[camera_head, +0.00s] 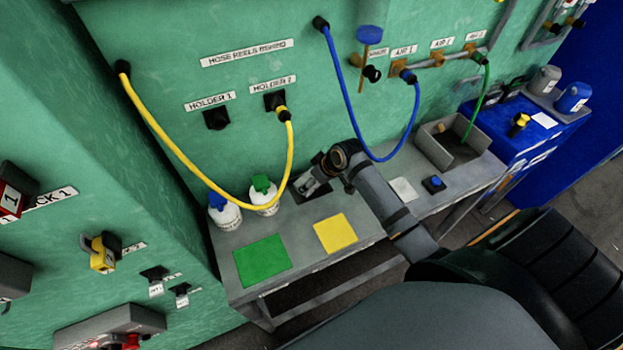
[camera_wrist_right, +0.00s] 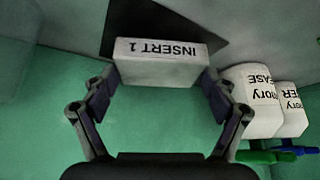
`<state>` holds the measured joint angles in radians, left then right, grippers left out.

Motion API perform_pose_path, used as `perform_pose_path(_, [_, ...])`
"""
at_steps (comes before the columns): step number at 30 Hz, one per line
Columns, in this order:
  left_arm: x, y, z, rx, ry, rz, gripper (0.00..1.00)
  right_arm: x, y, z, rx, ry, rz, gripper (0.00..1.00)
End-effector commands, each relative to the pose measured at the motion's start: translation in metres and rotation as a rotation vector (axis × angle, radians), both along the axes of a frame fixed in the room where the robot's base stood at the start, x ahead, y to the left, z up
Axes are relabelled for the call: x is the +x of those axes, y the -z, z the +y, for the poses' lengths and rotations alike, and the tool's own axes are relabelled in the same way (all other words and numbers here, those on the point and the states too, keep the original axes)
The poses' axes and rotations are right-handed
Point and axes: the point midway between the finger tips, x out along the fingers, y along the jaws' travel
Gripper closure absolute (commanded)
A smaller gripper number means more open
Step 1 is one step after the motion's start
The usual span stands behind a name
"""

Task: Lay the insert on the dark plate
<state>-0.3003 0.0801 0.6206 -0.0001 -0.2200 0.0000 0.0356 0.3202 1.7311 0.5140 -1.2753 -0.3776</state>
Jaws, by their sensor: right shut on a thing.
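The insert is a pale grey block labelled "INSERT 1" (camera_wrist_right: 160,62), its lettering upside down in the right wrist view. My right gripper (camera_wrist_right: 160,84) is shut on it, one finger at each end. The dark plate (camera_wrist_right: 125,18) shows behind the block in that view, partly covered by it. I cannot tell whether block and plate touch. In the head view my right gripper (camera_head: 314,184) is over the back of the grey bench, and the dark plate (camera_head: 300,196) is partly hidden beneath it. My left gripper is not in view.
Two white bottles, one blue-topped (camera_head: 224,212) and one green-topped (camera_head: 264,196), stand left of the gripper. A green mat (camera_head: 262,260) and a yellow mat (camera_head: 335,233) lie in front. A yellow hose (camera_head: 180,166) loops nearby. A grey bin (camera_head: 452,145) stands further right.

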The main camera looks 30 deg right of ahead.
Motion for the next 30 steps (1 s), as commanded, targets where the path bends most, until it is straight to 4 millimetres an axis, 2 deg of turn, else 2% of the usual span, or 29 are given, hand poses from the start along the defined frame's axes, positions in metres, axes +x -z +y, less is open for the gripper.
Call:
perform_pose_path(2, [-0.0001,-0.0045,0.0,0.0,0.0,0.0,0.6,0.0012,0.0043,0.0001,0.0,0.0,-0.005,0.63])
perform_pose_path(13, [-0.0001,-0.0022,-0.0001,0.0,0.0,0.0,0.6,0.001,0.0112,-0.0001,0.0,-0.001,-0.006,0.63])
perform_pose_path(14, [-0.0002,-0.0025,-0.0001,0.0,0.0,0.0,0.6,0.0005,0.0113,-0.0002,-0.001,0.0,-0.004,0.1])
perform_pose_path(16, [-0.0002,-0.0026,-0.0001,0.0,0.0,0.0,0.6,0.0005,0.0111,-0.0003,-0.001,0.0,-0.004,0.01])
perform_pose_path(26, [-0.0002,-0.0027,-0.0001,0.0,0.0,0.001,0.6,0.0006,0.0106,-0.0004,-0.001,0.0,-0.004,0.0])
perform_pose_path(30, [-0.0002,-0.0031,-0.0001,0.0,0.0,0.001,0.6,-0.0025,0.0014,-0.003,-0.004,-0.001,-0.006,0.0])
